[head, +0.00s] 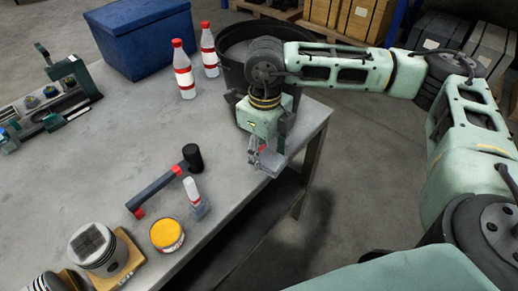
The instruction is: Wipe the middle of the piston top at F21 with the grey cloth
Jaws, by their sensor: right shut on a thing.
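My right gripper (262,153) points down at the right edge of the table, in front of the black bin. It is shut on a small grey piece (271,161) that looks like the grey cloth, mostly hidden by the fingers. A piston (103,257) with a dark, grid-marked top stands on a wooden block at the lower left, far from the gripper. A second piston (47,283) is cut off by the bottom edge. I cannot read any F21 label. My left gripper is out of view.
Two red-capped bottles (184,75), a blue crate (140,38) and a black bin (236,72) stand at the back. The table's middle is clear.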

